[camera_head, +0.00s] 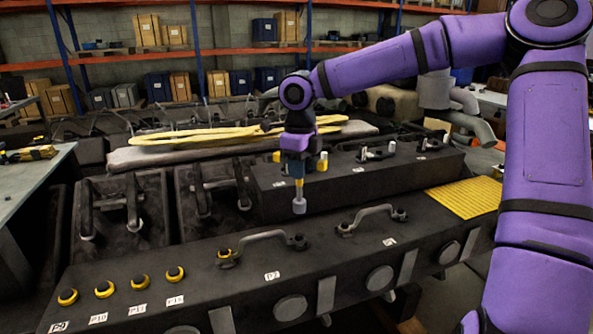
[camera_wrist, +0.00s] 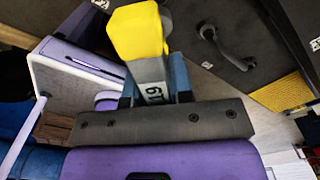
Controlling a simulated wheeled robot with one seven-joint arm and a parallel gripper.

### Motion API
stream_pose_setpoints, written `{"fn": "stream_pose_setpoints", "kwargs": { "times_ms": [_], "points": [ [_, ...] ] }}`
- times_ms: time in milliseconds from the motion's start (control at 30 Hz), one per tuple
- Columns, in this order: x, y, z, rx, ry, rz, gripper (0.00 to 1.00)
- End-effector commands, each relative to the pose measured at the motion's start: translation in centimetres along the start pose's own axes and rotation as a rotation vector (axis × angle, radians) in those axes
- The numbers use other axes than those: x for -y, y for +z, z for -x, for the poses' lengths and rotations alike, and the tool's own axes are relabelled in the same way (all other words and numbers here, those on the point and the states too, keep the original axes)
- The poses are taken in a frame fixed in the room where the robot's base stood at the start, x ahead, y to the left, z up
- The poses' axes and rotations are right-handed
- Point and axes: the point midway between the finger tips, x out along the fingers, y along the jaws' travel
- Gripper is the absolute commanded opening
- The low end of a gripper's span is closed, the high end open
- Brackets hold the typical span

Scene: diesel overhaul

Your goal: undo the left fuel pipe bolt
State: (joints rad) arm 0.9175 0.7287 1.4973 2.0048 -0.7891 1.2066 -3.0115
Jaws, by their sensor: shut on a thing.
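My gripper (camera_head: 297,168) is shut on a socket tool with a yellow body and a grey socket (camera_head: 299,204). The tool hangs roughly upright above the dark engine block, its socket apart from any bolt. In the wrist view, my gripper (camera_wrist: 154,90) holds the tool, whose yellow end (camera_wrist: 138,33) and number label show. The left fuel pipe (camera_head: 262,237) is a curved grey pipe at the block's front. Its left-end bolt (camera_head: 225,254) looks yellow; its right-end bolt (camera_head: 299,242) is dark. I cannot tell which bolt is meant.
A second curved pipe (camera_head: 371,215) lies to the right. Several yellow-ringed caps (camera_head: 138,282) line the block's left front. A yellow grid plate (camera_head: 466,196) sits at the right. Behind the tool stands a raised dark housing (camera_head: 345,191) with fittings.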

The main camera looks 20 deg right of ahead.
Motion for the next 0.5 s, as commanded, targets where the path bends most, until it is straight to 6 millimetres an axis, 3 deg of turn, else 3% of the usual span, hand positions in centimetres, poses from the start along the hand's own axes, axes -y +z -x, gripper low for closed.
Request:
{"fn": "stream_pose_setpoints", "kwargs": {
  "times_ms": [500],
  "points": [
    [-0.09, 0.08, -0.18, 0.000, -0.006, -0.244, 0.00]
  ]
}}
